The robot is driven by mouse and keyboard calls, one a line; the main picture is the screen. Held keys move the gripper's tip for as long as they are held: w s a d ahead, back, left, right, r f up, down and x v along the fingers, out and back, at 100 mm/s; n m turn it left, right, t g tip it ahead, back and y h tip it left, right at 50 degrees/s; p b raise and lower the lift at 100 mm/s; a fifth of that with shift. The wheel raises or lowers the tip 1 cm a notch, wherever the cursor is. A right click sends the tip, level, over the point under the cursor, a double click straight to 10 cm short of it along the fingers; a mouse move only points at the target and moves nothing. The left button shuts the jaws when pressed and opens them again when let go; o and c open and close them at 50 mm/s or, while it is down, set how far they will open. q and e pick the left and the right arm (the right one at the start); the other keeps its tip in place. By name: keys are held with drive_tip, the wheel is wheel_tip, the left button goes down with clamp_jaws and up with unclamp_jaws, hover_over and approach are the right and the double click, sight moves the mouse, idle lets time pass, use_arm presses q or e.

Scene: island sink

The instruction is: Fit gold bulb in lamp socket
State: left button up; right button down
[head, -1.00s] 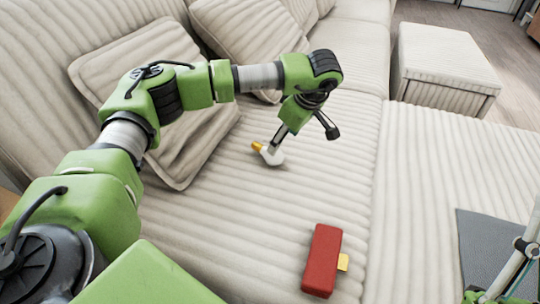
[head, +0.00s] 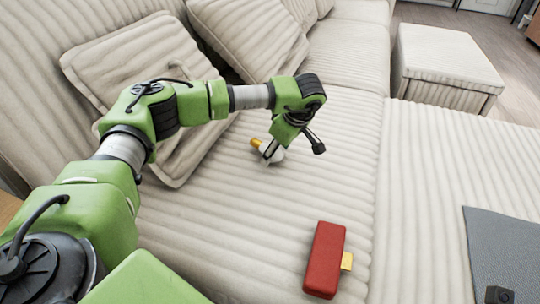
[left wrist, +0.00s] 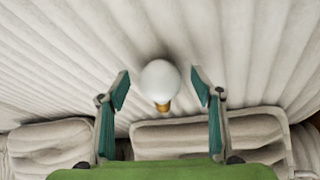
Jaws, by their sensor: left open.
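The bulb (head: 276,154), a white globe with a gold cap, lies on its side on the ribbed sofa seat. My left gripper (head: 293,152) is open above it, fingers pointing down, and one finger hides part of the bulb in the head view. In the left wrist view the bulb (left wrist: 160,78) lies between the two spread teal-padded fingers, its gold cap toward the bottom of the picture. I see space on both sides of it. A lamp socket is not in view. A small dark part at the bottom right corner (head: 498,294) may be my right gripper; its jaws cannot be made out.
A red block with a yellow tab (head: 325,258) lies on the seat nearer to me. Cushions (head: 130,70) lean along the sofa back at left. A grey mat (head: 500,245) lies at right, and an ottoman (head: 447,55) stands at the back. The seat around the bulb is clear.

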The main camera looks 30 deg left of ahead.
use_arm(q)
drive_tip(key=shift+a+f, duration=0.1)
drive_tip(key=c, duration=1.2)
drive_tip(key=shift+c, duration=0.2)
